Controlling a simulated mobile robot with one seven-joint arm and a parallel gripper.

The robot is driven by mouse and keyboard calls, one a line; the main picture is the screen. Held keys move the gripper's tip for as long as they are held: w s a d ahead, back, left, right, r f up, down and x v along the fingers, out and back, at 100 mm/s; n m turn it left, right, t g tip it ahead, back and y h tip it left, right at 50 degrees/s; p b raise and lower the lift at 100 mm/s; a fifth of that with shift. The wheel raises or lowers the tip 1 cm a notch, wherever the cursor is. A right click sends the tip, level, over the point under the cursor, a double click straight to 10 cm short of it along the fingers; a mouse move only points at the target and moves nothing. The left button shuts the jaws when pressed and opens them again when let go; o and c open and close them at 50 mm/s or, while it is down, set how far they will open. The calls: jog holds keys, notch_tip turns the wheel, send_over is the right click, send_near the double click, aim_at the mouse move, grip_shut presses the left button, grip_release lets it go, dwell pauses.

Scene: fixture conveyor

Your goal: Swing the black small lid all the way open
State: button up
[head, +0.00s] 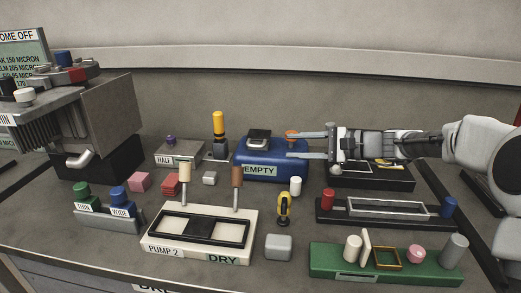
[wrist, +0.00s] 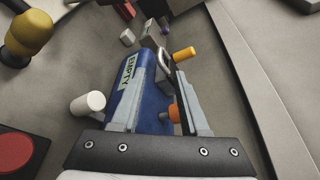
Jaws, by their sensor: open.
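The black small lid (head: 259,133) is a dark flap with a pale panel on top of the blue box (head: 270,172) marked EMPTY. In the wrist view the lid (wrist: 163,60) shows as a dark and pale piece by the fingertips, partly hidden by a finger, so its angle is hard to tell. My gripper (head: 292,145) reaches in from the right, its fingers apart above the box's right end. In the wrist view my gripper (wrist: 164,65) is open and empty, and the blue box (wrist: 125,95) lies below it.
An orange knob (wrist: 174,112) stands on the box beside one finger. A yellow-topped black post (head: 218,125) stands left of the box, a white cylinder (head: 295,186) in front. The pump 2 panel (head: 200,250) and green tray (head: 330,262) lie nearer. The wall is behind.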

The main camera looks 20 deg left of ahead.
aim_at(259, 147)
jog(key=b+x, duration=0.1)
jog(key=x, duration=0.9)
jog(key=shift+a+f+b, duration=0.1)
jog(key=shift+a+b, duration=0.2)
grip_shut()
jog(key=shift+s+f, duration=0.1)
dwell(0.8)
